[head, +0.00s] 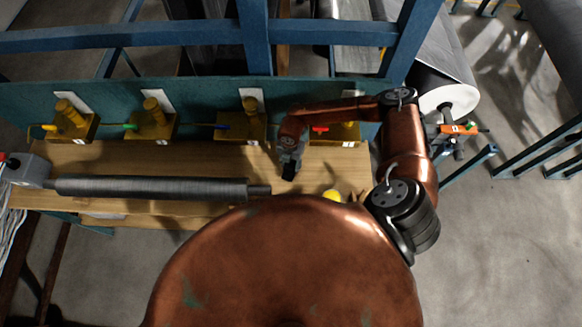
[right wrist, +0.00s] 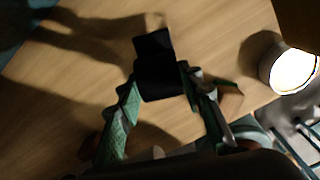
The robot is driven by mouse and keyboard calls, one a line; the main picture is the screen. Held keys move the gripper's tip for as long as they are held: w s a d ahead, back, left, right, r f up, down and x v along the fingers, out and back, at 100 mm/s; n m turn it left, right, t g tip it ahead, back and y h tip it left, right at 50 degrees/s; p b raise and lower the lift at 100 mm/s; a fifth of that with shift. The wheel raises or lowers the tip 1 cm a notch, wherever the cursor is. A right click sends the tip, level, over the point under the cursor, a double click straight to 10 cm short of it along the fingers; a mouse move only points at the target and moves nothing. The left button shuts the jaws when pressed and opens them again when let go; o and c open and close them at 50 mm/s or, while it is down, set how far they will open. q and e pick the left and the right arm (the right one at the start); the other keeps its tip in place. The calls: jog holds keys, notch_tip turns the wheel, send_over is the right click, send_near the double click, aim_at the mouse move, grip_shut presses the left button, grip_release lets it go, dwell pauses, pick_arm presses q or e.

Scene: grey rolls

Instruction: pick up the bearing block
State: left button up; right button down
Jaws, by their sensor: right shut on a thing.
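The black bearing block (right wrist: 156,52) shows in the right wrist view between the green fingers of my right gripper (right wrist: 160,84). The fingers are shut on its near part, one on each side, and its far end sticks out past them. In the head view my right gripper (head: 290,163) points down over the wooden table (head: 200,160), right of the roll's end, with the dark block (head: 289,173) at its tips. I cannot tell whether the block touches the table. My left gripper is not in view.
A dark grey roll (head: 150,188) lies along the table, its left end at a grey block (head: 28,171). Several yellow blocks with coloured pins (head: 150,122) stand along the teal back panel (head: 190,96). A small yellow thing (head: 332,195) lies near the front edge.

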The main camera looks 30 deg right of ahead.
jog(key=s+a+r+b, duration=0.35)
jog(key=s+r, duration=0.65)
jog(key=s, duration=0.4)
jog(key=w+a+r+m+b, duration=0.1)
jog(key=w+m+b, duration=0.5)
jog(key=m, duration=0.7)
jog(key=w+a+r+m+b, duration=0.1)
jog(key=w+r+m+b, duration=0.2)
jog(key=m, duration=0.9)
jog(key=w+b, duration=0.2)
jog(key=w, duration=0.1)
jog(key=shift+a+r+m+b, duration=0.35)
jog(key=shift+a+m, duration=0.05)
